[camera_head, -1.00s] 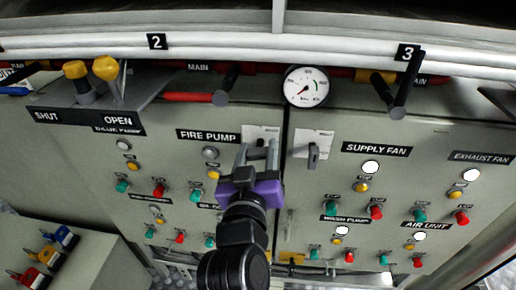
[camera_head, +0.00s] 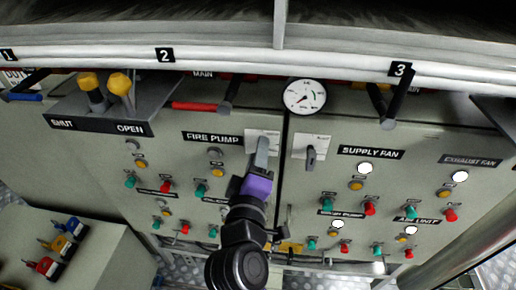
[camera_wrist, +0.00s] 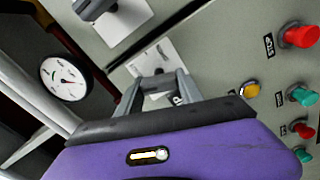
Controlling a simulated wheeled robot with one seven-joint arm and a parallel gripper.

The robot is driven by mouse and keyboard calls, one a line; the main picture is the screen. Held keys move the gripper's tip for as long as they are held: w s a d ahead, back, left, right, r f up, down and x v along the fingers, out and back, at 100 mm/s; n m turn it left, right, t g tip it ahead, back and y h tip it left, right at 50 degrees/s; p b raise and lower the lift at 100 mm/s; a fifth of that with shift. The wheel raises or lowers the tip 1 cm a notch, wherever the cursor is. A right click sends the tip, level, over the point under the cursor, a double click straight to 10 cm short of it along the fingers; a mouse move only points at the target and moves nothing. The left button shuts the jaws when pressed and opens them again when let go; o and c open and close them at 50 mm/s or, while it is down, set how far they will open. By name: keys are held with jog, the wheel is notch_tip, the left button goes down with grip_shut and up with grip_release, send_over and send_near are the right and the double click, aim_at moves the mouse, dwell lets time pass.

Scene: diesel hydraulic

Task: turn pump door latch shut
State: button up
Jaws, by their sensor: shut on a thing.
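My purple-bodied gripper (camera_head: 262,152) reaches up in front of this plate and hides the latch in the head view. In the wrist view, my gripper's fingers (camera_wrist: 158,88) are closed in on the latch, with the white plate (camera_wrist: 172,55) just beyond them. The latch's exact angle is mostly hidden between the fingers.
The right door has a similar dark latch (camera_head: 311,156), also in the wrist view (camera_wrist: 92,8). A round gauge (camera_head: 304,96) hangs above the gap between the doors. Coloured knobs line both panels. A red-handled lever (camera_head: 200,106) and a black lever (camera_head: 393,98) jut out above.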

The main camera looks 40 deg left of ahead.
jog(key=shift+f+n+p, duration=0.1)
jog(key=shift+n+p, duration=0.95)
jog(key=shift+n, duration=0.95)
jog(key=shift+s+f, duration=0.1)
jog(key=o, duration=1.4)
jog(key=b+v, duration=0.1)
jog(key=v, duration=0.6)
jog(key=shift+s+d, duration=0.25)
jog(key=shift+s, duration=0.05)
